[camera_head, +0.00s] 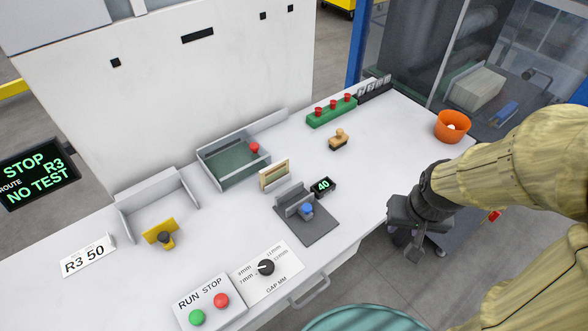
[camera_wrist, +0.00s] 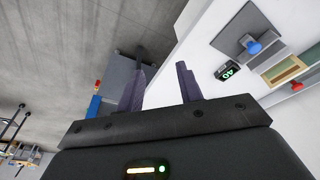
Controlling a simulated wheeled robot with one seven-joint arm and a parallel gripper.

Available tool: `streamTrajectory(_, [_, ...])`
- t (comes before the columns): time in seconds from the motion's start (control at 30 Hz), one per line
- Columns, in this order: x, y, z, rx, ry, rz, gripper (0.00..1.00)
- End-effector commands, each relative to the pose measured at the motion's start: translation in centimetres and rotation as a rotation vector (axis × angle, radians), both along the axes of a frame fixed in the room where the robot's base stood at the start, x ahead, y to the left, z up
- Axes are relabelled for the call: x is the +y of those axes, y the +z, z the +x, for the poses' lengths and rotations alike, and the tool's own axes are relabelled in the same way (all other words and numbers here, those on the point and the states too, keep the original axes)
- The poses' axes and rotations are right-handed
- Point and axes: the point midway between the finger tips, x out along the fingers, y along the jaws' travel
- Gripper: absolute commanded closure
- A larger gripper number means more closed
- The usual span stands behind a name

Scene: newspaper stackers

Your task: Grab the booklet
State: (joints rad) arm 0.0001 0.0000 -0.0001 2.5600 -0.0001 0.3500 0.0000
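A small cream upright piece with a darker stripe, which looks like the booklet (camera_head: 274,174), stands on the white table just behind a grey gauge block. It also shows at the right of the wrist view (camera_wrist: 289,69). My gripper (camera_head: 409,243) hangs off the table's right edge, well to the right of the booklet and apart from it. In the wrist view, my gripper's two fingers (camera_wrist: 162,75) are spread with nothing between them.
The gauge (camera_head: 300,208) with a blue knob and a "40" display (camera_head: 323,185) stand close to the booklet. A green tray (camera_head: 232,165), a wooden stamp-like piece (camera_head: 339,140), a green strip with red knobs (camera_head: 331,112) and an orange bowl (camera_head: 452,127) are around. The table's right front is clear.

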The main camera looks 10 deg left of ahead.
Motion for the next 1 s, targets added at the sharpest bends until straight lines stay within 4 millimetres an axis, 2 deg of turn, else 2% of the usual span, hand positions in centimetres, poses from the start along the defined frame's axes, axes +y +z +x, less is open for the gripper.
streamTrajectory(0.4, [0.0,0.0,0.0,0.0,0.0,0.0,0.64])
streamTrajectory(0.57, [0.2,-0.2,0.4,-0.011,0.018,-0.004,0.34])
streamTrajectory(0.67, [0.8,-0.7,1.6,-0.044,0.074,-0.016,0.15])
streamTrajectory(0.73, [1.6,-1.4,3.0,-0.084,0.14,-0.025,0.01])
streamTrajectory(0.87, [4.5,-2.8,6.1,-0.196,0.311,-0.021,0.0])
streamTrajectory(1.0, [9.3,-4.2,8.9,-0.343,0.506,0.035,0.0])
